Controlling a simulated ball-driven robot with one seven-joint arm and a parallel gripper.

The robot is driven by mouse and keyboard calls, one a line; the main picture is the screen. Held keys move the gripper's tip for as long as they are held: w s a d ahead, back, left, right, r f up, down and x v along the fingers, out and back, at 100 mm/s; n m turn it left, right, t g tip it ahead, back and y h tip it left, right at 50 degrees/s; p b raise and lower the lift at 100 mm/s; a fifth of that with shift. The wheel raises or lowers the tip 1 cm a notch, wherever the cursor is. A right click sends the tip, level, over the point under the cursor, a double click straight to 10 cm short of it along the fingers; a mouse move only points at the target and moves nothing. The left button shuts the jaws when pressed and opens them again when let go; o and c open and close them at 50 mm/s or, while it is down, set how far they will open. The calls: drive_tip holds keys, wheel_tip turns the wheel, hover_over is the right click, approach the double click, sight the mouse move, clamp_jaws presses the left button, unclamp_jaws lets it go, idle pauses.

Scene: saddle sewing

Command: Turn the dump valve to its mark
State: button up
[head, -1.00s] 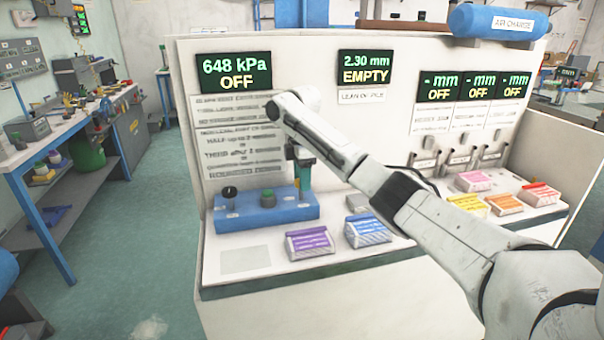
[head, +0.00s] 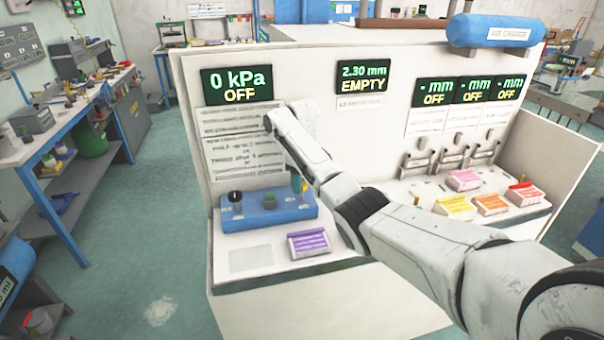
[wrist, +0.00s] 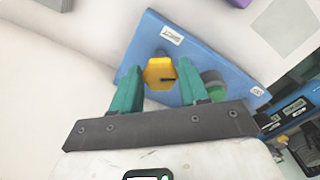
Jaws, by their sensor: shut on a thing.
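The dump valve appears to be the yellow handle (wrist: 159,72) on the blue valve block (wrist: 205,62) in the wrist view, with a dark mark line on its face. My gripper (wrist: 160,80) has its two teal fingers on either side of this handle and is shut on it. In the head view the blue block (head: 262,214) sits on the white console, and my gripper (head: 299,184) is at its right end, partly hidden by my arm. The gauge display (head: 238,84) reads 0 kPa, OFF. The small label by the handle is too blurred to read.
A black knob (head: 235,196) and a green button (head: 268,196) are on the same block, left of my gripper. A purple packet (head: 309,243) lies in front. Several coloured packets and levers are at the right. A blue air cylinder (head: 490,30) is above.

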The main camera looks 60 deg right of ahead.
drive_tip(key=m+p, duration=0.2)
drive_tip(key=m, duration=0.2)
drive_tip(key=shift+m, duration=0.4)
idle(0.4)
drive_tip(key=o, duration=1.1)
drive_tip(key=shift+c, duration=0.2)
wheel_tip(320, 180, up, 11)
drive_tip(key=p, duration=0.1)
drive_tip(key=shift+f, duration=0.15)
